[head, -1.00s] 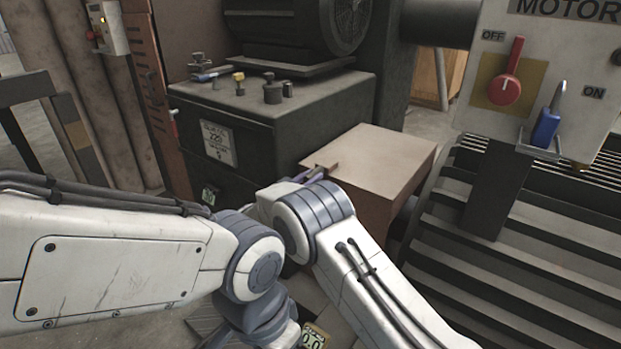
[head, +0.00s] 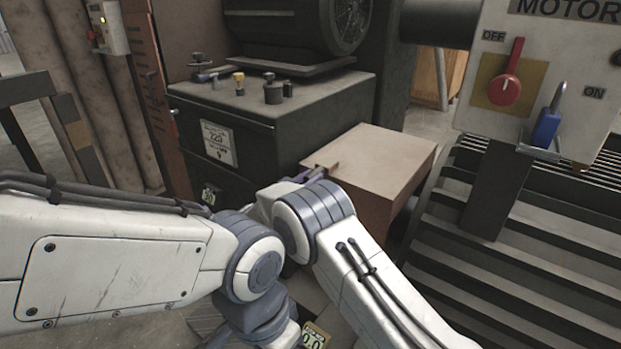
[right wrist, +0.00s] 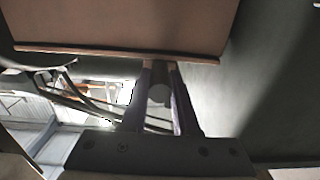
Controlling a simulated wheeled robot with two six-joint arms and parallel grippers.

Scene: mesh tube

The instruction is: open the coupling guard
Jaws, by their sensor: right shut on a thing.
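The coupling guard is a tan-brown box-shaped cover (head: 375,160) in the middle of the head view, right of the dark machine block. A small tab (head: 325,165) sticks out at its left edge. My right gripper (head: 311,175) is at this tab, partly hidden behind my own arm. In the right wrist view the guard (right wrist: 130,28) fills the upper part. There the two fingers of the gripper (right wrist: 160,85) are shut on the tab (right wrist: 158,65). The guard looks closed, lying flat; its lower side is hidden. My left gripper does not show.
A dark machine block (head: 290,120) stands left of the guard. A motor panel (head: 560,60) with a red switch handle (head: 504,90) and blue padlock (head: 547,128) stands at the right. A ribbed housing (head: 470,270) lies below it. My arm links cover the front.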

